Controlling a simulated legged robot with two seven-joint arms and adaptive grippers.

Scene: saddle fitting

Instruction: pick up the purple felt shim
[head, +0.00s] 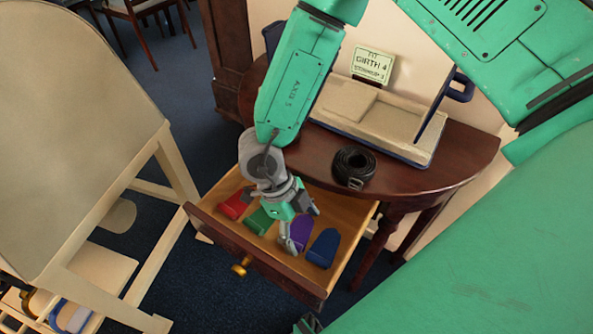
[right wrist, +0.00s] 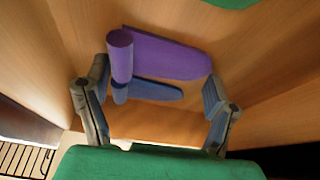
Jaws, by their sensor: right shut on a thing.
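The purple felt shim (head: 301,232) is in the open drawer (head: 262,257), between the green and blue shims. In the right wrist view the purple shim (right wrist: 172,58) lies between the fingers, with a rounded, roll-like end at the left. My right gripper (head: 292,238) reaches down into the drawer and is shut on the purple shim; in the right wrist view its two fingers (right wrist: 155,100) stand either side of it. In the head view the gripper covers part of the shim. Whether the shim is clear of the drawer floor I cannot tell.
A red shim (head: 234,204), a green shim (head: 261,219) and a blue shim (head: 323,247) lie in the drawer. A coiled black strap (head: 354,165) and a cream tray (head: 398,120) with a sign (head: 373,65) are on the wooden table (head: 459,166). A pale stand (head: 75,130) is at left.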

